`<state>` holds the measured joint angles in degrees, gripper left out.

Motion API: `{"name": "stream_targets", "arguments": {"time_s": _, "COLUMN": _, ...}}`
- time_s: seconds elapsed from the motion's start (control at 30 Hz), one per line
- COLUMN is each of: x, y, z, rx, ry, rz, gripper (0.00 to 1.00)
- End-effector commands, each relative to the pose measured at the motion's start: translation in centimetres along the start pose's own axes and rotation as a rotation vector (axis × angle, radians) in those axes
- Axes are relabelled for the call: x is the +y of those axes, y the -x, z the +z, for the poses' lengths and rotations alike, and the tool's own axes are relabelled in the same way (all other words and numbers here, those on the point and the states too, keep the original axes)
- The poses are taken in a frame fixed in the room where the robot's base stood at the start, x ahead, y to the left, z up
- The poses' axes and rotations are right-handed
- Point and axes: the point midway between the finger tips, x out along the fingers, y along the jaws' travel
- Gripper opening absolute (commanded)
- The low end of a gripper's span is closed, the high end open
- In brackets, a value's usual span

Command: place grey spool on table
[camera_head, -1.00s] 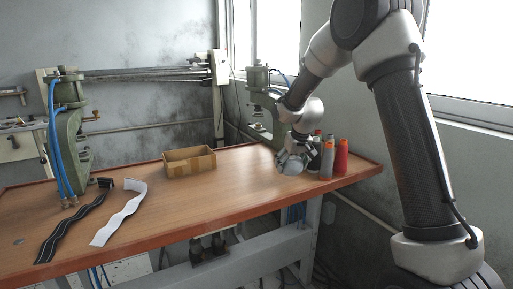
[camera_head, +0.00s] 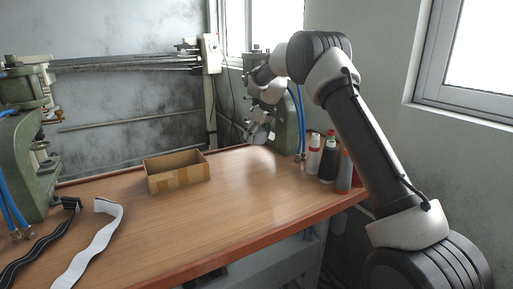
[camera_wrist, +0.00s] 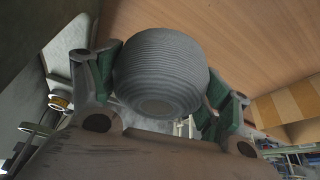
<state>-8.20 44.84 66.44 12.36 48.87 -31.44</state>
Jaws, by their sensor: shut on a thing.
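My gripper (camera_wrist: 165,95) is shut on the grey spool (camera_wrist: 160,70), which has ridged windings and sits between the green-padded fingers in the wrist view. In the head view my gripper (camera_head: 258,136) is small and far off, over the back edge of the table, in front of the right green press. The wooden table (camera_head: 190,225) spreads below and in front of it. The wrist view shows the wooden top (camera_wrist: 260,40) beyond the spool. The gap between spool and table cannot be told.
An open cardboard box (camera_head: 178,181) stands left of the gripper. Green presses stand at the left (camera_head: 28,150) and back right (camera_head: 286,120). A white strap (camera_head: 95,245) lies front left. The middle is clear.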

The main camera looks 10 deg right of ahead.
Motion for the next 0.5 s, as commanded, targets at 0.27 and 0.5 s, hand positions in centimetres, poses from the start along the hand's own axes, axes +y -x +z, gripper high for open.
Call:
{"name": "stream_targets", "arguments": {"time_s": 0.27, "x": 0.0, "y": -3.7, "z": 1.6, "rx": 0.000, "ry": -0.002, "rz": 0.000, "gripper": 0.50}}
{"name": "stream_targets", "arguments": {"time_s": 0.5, "x": 0.1, "y": -4.8, "z": 1.9, "rx": 0.004, "ry": -0.001, "rz": 0.002, "gripper": 0.50}}
